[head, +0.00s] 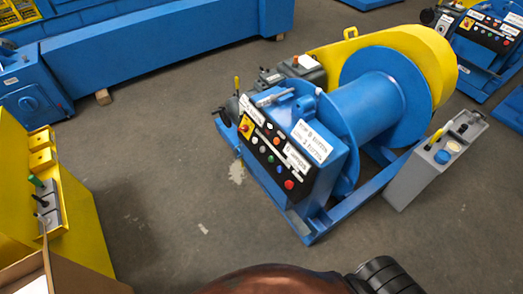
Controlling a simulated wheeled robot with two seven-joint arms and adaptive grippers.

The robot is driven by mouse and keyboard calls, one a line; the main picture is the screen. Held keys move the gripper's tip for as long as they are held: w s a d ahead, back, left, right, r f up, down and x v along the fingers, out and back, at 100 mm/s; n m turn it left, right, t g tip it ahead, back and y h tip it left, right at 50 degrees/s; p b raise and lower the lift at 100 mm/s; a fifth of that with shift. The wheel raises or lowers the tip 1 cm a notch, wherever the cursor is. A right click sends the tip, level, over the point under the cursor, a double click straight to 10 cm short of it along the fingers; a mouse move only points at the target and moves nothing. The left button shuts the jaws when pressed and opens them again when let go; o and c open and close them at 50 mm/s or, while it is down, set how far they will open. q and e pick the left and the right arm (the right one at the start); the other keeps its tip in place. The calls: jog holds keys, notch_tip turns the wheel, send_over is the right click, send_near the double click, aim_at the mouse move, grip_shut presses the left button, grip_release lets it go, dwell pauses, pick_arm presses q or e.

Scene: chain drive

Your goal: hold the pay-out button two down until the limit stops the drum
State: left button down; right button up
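A blue winch with a bare-looking drum (362,105) stands on the floor right of centre. Its sloping black control panel (262,148) faces me and carries a red stop knob on a yellow square (246,127) and several small coloured buttons. A red button (289,184) sits at the panel's lower right end. White labels (308,140) lie beside the panel, too small to read surely. I cannot tell which button is pay-out button two. No finger is seen on the panel. Neither of my grippers is in view.
A grey box (425,175) with a blue knob and yellow lever stands right of the drum. A yellow cabinet (75,225) with levers and an open carton (40,275) stand at left. A long blue machine (150,50) is behind. Floor before the panel is clear.

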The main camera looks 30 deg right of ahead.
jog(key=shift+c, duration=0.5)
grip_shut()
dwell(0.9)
